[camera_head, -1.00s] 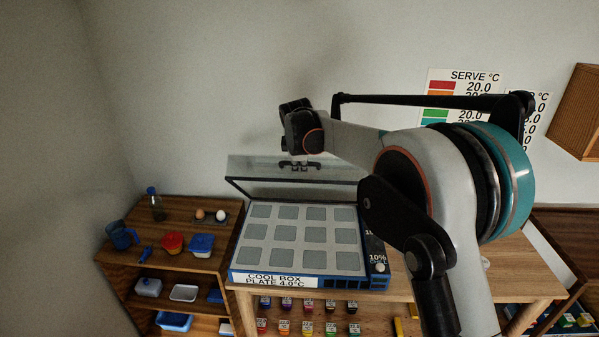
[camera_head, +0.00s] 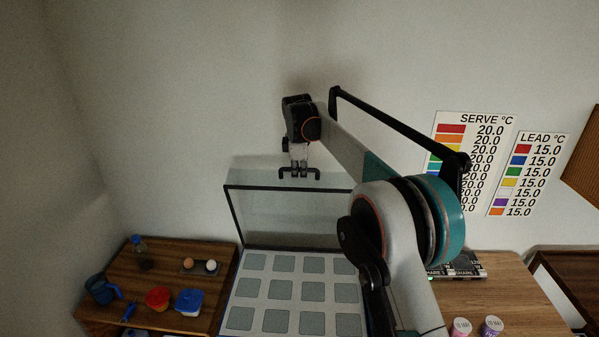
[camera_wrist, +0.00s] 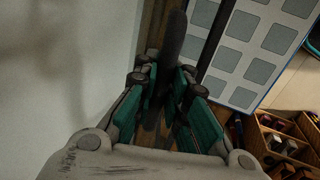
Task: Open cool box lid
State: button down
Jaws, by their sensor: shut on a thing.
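The cool box (camera_head: 290,281) stands on the wooden counter, its grey plate of square pads uncovered. Its clear, dark-framed lid (camera_head: 290,220) is raised, standing steeply at the back edge. A dark handle (camera_head: 314,173) sits at the lid's top edge. My gripper (camera_head: 299,169) is shut on this handle from above. In the wrist view, my gripper (camera_wrist: 168,95) has its teal-sided fingers around the dark handle bar (camera_wrist: 172,38). The pads of the cool box (camera_wrist: 238,50) show on the right there. The finger contact itself is partly in shadow.
A lower wooden shelf at left holds a blue jug (camera_head: 103,289), a red tub (camera_head: 158,299), a blue tub (camera_head: 189,302) and eggs (camera_head: 210,266). Two cups (camera_head: 492,327) stand on the counter at right. The wall (camera_head: 180,130) is close behind the lid.

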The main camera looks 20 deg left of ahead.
jog(key=shift+w+r, duration=0.1)
jog(key=shift+w, duration=0.1)
jog(key=c, duration=1.6)
grip_release()
jog(key=shift+c, duration=0.2)
jog(key=v, duration=1.2)
